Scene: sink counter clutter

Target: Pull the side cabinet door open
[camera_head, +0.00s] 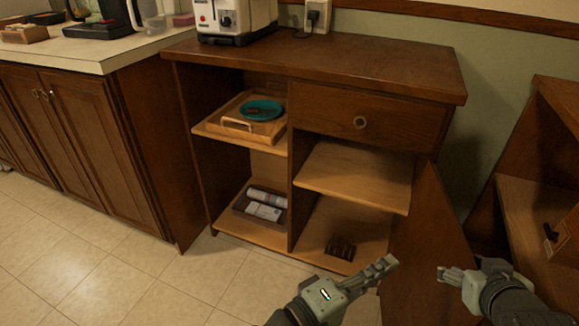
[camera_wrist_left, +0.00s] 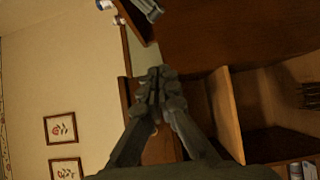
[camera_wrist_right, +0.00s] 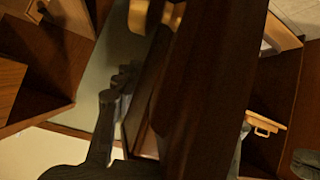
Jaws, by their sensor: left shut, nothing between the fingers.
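The side cabinet (camera_head: 350,55) is dark brown wood. Its right door (camera_head: 425,250) stands swung out, and the shelves behind it show. My left gripper (camera_head: 385,267) is shut and empty in front of the lower right opening, just left of this door; its closed tips show in the left wrist view (camera_wrist_left: 155,85). My right gripper (camera_head: 447,275) is at the door, towards its lower part. In the right wrist view a dark door panel (camera_wrist_right: 215,80) runs across the middle, with one spread finger left of it. The other finger is mostly hidden, and contact is unclear.
The cabinet holds a wooden tray (camera_head: 271,130) with a teal plate (camera_head: 261,109), a lower bin (camera_head: 245,208) and a dark rack (camera_head: 341,248). A toaster (camera_head: 228,18) stands on top. Another wooden unit (camera_head: 540,200) is close on the right. Tiled floor lies free at left.

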